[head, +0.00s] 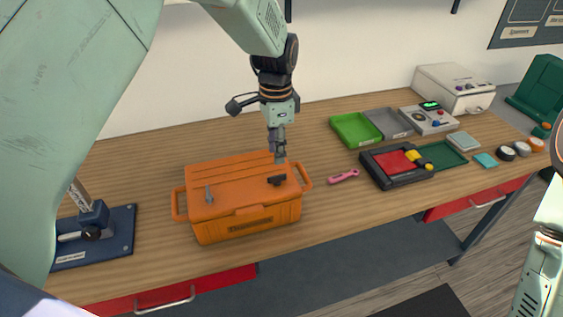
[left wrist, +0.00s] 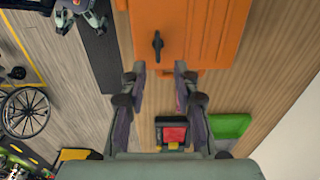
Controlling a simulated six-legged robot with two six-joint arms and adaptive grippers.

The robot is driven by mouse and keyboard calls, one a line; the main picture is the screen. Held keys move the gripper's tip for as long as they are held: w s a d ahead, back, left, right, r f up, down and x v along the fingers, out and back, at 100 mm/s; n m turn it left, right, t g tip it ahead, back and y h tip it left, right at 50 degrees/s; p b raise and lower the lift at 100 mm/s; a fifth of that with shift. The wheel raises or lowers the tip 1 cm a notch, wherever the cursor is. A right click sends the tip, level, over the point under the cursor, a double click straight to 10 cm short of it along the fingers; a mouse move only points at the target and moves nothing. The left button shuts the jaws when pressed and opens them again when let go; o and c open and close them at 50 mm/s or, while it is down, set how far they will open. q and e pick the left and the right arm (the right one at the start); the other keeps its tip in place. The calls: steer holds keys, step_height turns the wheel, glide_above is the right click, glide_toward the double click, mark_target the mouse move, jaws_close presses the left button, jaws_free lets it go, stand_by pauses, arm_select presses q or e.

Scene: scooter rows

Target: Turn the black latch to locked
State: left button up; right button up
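The orange toolbox (head: 236,214) stands shut on the wooden bench, its handles at the sides. The black latch (head: 277,180) is a small bar on the right part of its lid; in the left wrist view the latch (left wrist: 157,46) lies upright in the picture. My left gripper (head: 280,157) hangs over the lid's back right part, a little above and behind the latch. In the left wrist view my gripper (left wrist: 159,72) has its fingers apart with nothing between them, the latch just beyond the tips. My right gripper is outside both views.
A grey peg (head: 208,194) stands on the lid's left. A pink tool (head: 344,176) lies right of the toolbox, near a black-and-red tray (head: 392,167) and a green tray (head: 357,130). A blue fixture (head: 94,238) stands at left. The bench behind the toolbox is mostly clear.

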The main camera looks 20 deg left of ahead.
mark_target(276, 178)
arm_select(q)
steer(key=f, duration=0.2)
steer(key=s+f, duration=0.1)
steer(key=shift+d+p, duration=0.25)
steer(key=shift+p, duration=0.1)
steer(key=f, duration=0.3)
steer(key=shift+w+a+f, duration=0.25)
steer(key=shift+w+f, duration=0.1)
steer(key=shift+f, duration=0.05)
steer(key=shift+a+f, duration=0.15)
steer(key=shift+f, duration=0.3)
steer(key=shift+s+d+r, duration=0.25)
steer(key=shift+s+d, duration=0.05)
steer(key=shift+d, duration=0.05)
steer(key=shift+c, duration=0.2)
steer(key=shift+w+a+f, duration=0.25)
steer(key=shift+w, duration=0.15)
jaws_close()
steer(key=shift+s+r, duration=0.1)
steer(key=shift+s, duration=0.05)
